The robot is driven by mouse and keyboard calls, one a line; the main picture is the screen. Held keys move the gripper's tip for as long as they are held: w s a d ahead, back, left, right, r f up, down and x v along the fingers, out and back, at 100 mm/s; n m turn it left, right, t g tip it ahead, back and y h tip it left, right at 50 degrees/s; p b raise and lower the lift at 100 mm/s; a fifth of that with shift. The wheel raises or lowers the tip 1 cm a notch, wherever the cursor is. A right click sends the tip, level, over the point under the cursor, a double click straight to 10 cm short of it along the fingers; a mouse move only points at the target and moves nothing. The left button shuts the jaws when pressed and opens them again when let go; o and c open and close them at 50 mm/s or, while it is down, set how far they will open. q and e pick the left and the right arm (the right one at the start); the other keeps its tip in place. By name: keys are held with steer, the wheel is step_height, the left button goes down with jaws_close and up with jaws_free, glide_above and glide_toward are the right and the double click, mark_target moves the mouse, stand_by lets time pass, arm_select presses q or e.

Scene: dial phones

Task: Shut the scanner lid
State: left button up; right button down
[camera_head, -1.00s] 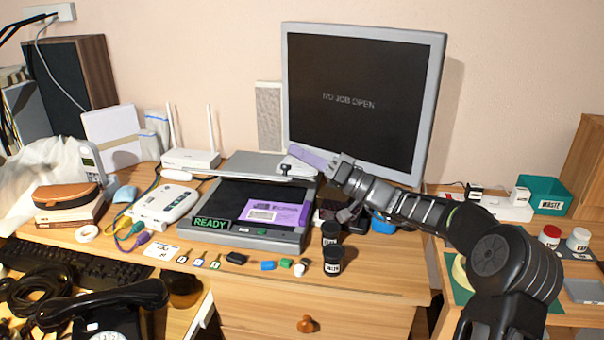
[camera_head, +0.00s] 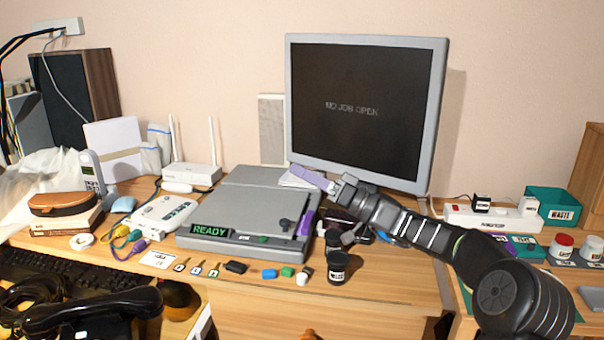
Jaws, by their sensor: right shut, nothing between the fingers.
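The grey scanner (camera_head: 185,241) sits on the desk left of the monitor. Its grey lid (camera_head: 245,205) lies down flat over the glass, with a dark knob (camera_head: 285,225) near its front right corner. A strip of the purple sheet (camera_head: 306,221) shows at the lid's right edge; the rest of the sheet is hidden. The green READY display (camera_head: 210,231) is on the front. My right gripper (camera_head: 334,186) is shut and empty, right of the lid's back right corner and apart from the knob. My left gripper is not in view.
A purple-and-white stack (camera_head: 311,178) lies by my right gripper's tip. The monitor (camera_head: 362,110) stands behind. Dark cups (camera_head: 337,267) stand to the right of the scanner, and small coloured caps and keys lie in front. A white router (camera_head: 192,174) is behind left.

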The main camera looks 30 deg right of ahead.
steer(key=v, duration=0.7)
steer(key=shift+s+d, duration=0.2)
steer(key=shift+f, duration=0.1)
